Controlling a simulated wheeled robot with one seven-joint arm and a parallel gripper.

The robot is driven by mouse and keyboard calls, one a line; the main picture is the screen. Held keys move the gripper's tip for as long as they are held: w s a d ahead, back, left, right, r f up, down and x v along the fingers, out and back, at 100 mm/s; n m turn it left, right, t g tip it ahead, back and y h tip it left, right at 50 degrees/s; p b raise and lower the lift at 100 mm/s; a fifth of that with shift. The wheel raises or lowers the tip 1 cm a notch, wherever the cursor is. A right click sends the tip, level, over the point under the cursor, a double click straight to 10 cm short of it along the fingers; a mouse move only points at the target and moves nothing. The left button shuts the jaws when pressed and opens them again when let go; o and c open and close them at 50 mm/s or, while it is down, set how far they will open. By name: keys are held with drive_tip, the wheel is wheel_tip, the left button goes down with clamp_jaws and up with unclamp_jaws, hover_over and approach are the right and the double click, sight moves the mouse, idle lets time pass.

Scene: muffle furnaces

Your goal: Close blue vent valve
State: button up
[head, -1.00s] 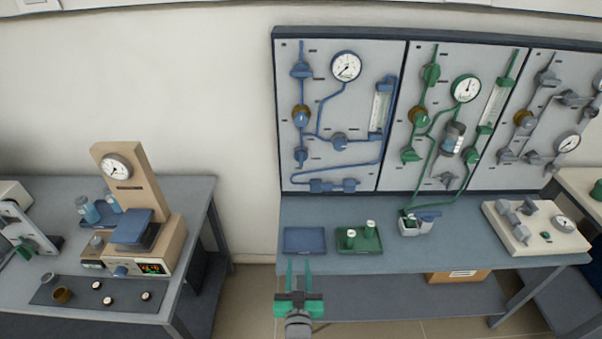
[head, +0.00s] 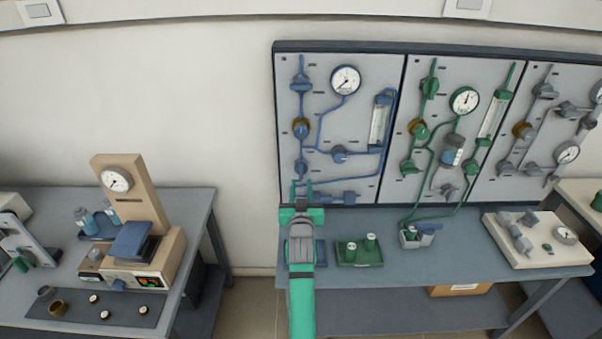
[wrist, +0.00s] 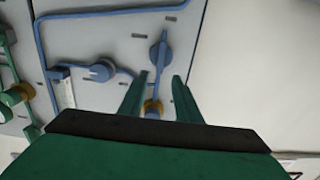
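The blue-piped panel (head: 352,110) at the left of the board carries several blue valves; I cannot read which label says vent. A lower-left blue valve (head: 301,168) sits under a brass-collared knob (head: 301,128). My gripper (head: 301,184) is just below that valve in the head view, its fingers open and pointing up. In the wrist view, where the panel appears upside down, this blue valve (wrist: 158,60) lies just beyond the gap between my open fingers (wrist: 160,82), with nothing between them. Contact is not visible. Another blue valve (wrist: 102,70) is to its left there.
Blue pipes and a gauge (head: 346,80) surround the valves. A green-piped panel (head: 420,65) adjoins on the right. On the bench below stand a green tray (head: 347,262) with small containers and a blue tray (head: 321,265), partly hidden by my arm.

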sight(301, 169)
drive_tip(key=w, duration=0.8)
clamp_jaws()
